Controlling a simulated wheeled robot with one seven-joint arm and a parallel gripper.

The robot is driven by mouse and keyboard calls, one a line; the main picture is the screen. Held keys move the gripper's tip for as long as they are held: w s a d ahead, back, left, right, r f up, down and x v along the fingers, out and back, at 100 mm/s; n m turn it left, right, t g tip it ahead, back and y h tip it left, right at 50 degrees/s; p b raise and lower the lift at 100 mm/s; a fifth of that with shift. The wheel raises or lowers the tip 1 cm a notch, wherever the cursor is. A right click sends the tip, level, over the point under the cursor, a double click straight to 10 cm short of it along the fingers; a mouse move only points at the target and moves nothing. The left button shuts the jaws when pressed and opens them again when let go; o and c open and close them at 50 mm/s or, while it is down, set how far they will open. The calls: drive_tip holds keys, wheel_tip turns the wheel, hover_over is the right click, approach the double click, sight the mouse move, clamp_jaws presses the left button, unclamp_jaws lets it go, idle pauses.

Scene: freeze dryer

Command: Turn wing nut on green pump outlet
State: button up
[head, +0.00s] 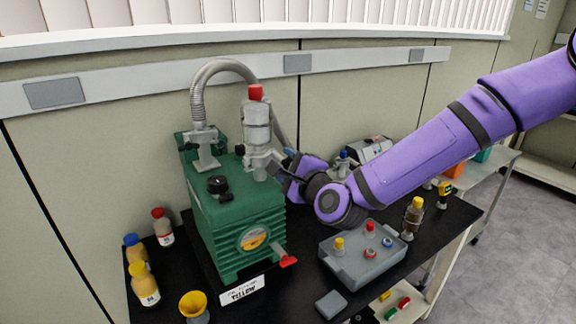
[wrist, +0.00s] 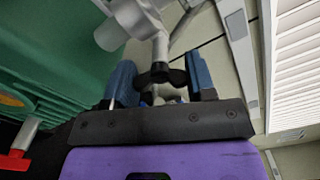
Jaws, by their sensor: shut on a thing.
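The green pump (head: 238,222) stands on the black bench, with a clear and grey outlet column (head: 257,125) topped by a red cap. My gripper (head: 287,172) reaches in from the right to the clamp at the column's base. In the head view my gripper mostly hides this wing nut.
A ribbed metal hose (head: 222,67) arches above the pump. Several capped bottles (head: 148,290) and a yellow funnel (head: 194,305) stand at the left. A grey tray (head: 345,270) with small items sits below my arm. A red-handled drain valve (head: 288,261) sticks out of the pump's front.

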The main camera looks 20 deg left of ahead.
drive_tip(key=m, duration=0.4)
drive_tip(key=shift+f+m, duration=0.1)
drive_tip(key=shift+m, duration=0.2)
drive_tip(key=m, duration=0.4)
drive_tip(key=shift+m, duration=0.4)
drive_tip(key=o, duration=0.9)
drive_tip(key=shift+o, duration=0.2)
drive_tip(key=v, duration=1)
drive_tip(key=shift+s+d, duration=0.25)
drive_tip(key=shift+d, duration=0.05)
